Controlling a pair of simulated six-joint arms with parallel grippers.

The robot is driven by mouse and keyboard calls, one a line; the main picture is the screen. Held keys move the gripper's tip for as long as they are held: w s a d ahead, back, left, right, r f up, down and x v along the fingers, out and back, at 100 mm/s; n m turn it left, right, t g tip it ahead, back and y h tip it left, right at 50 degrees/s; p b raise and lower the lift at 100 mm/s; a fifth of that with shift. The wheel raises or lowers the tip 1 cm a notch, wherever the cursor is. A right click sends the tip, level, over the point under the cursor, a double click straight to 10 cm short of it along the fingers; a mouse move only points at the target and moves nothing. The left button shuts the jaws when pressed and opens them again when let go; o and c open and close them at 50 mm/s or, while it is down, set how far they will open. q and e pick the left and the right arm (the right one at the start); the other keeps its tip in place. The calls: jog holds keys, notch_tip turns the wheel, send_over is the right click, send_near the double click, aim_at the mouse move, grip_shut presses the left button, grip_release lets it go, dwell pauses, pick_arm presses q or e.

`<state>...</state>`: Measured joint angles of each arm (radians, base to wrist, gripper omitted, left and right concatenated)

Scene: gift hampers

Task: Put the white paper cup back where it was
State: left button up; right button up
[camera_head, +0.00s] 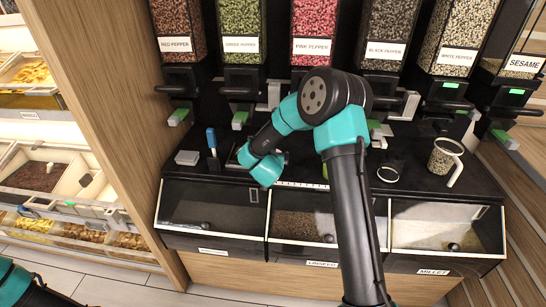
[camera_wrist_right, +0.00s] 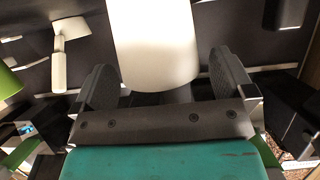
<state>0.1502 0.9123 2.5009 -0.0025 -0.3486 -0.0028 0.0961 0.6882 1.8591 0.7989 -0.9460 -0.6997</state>
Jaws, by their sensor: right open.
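A plain white rounded object that looks like the white paper cup (camera_wrist_right: 153,45) shows in the right wrist view, between the fingers of my right gripper (camera_wrist_right: 165,78). The fingers are open, with a gap visible on each side of the cup; whether either touches it I cannot tell. In the head view my right arm reaches over the black counter, and its own links hide the fingers and the cup.
Several pepper dispensers, such as the pink pepper one (camera_head: 314,22), line the back. A clear jug with seeds (camera_head: 444,156) stands at the right. A small grey box (camera_head: 187,157) and a blue-topped tool (camera_head: 212,141) stand left. Glass-lidded bins (camera_head: 213,212) run along the front.

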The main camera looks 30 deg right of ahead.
jog(key=v, duration=1.1)
jog(key=shift+s+a, duration=0.15)
jog(key=shift+s, duration=0.05)
jog(key=shift+r, duration=0.1)
jog(key=s+a+f+n+g+y, duration=0.1)
jog(key=s+a+f+n+y, duration=0.2)
jog(key=f, duration=0.6)
jog(key=s+a+f+n+g+y, duration=0.1)
jog(key=s+a+f+g+y, duration=0.15)
jog(key=s+f+y, duration=0.4)
jog(key=s+a+f+g+y, duration=0.1)
jog(key=s+a+f+g, duration=0.2)
jog(key=s+f, duration=0.3)
jog(key=s+a+f+n+g+y, duration=0.1)
jog(key=s+a+f+g, duration=0.2)
jog(key=s+f, duration=0.3)
jog(key=shift+s+a+n+y, duration=0.3)
jog(key=shift+s+y, duration=0.05)
jog(key=shift+s, duration=0.55)
jog(key=shift+f+g, duration=0.15)
jog(key=shift+g, duration=0.1)
